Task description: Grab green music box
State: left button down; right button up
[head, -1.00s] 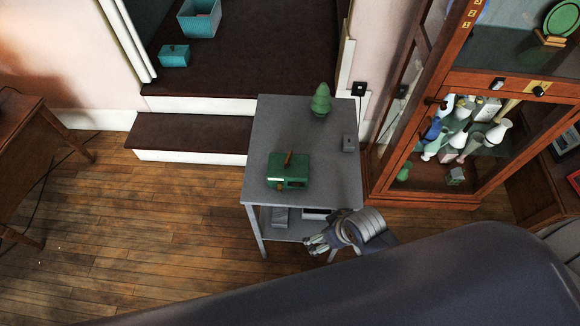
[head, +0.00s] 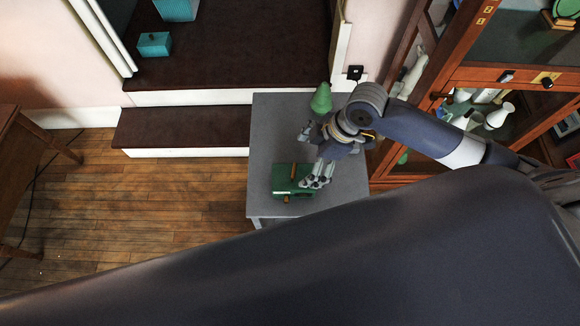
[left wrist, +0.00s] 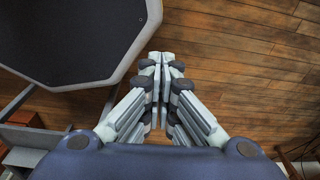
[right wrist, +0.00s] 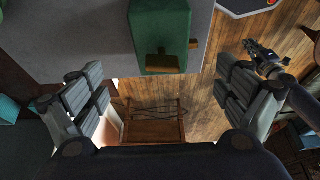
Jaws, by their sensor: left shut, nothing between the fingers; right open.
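The green music box (head: 285,181) sits on the small grey table (head: 267,135), with brownish fittings on it. In the head view my right gripper (head: 312,160) is over the table, at the box's right side and partly covering it. In the right wrist view the music box (right wrist: 160,30) is at the top centre, beyond and between the fingertips of my open right gripper (right wrist: 157,85). Nothing is between those fingers. In the left wrist view my left gripper (left wrist: 160,60) is shut and empty above the wooden floor. It is not clear in the head view.
A green tree-shaped ornament (head: 321,99) stands at the table's back, close to my right arm. A glass-doored cabinet (head: 500,77) is to the right. Dark steps (head: 180,128) lie behind left. A wooden desk (head: 8,120) is far left.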

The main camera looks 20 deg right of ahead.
send_over(299, 178)
jog(key=f, duration=0.4)
jog(key=shift+s+d, duration=0.2)
jog(key=shift+s, duration=0.05)
jog(key=shift+w+f, duration=0.15)
jog(key=shift+f, duration=0.15)
jog(key=shift+w+a+f+p, duration=0.15)
jog(key=shift+a+f+p, duration=0.05)
jog(key=shift+f+p, duration=0.4)
jog(key=x, duration=0.3)
jog(key=shift+d+f, duration=0.1)
jog(key=shift+w+f+p, duration=0.15)
jog(key=shift+f+p, duration=0.15)
jog(key=shift+f, duration=0.15)
jog(key=shift+c, duration=1.4)
pick_arm(q)
jog(key=shift+s+r, duration=0.45)
jog(key=shift+s, duration=0.2)
jog(key=shift+s+r, duration=0.4)
jog(key=shift+s, duration=0.2)
pick_arm(e)
jog(key=c, duration=1.2)
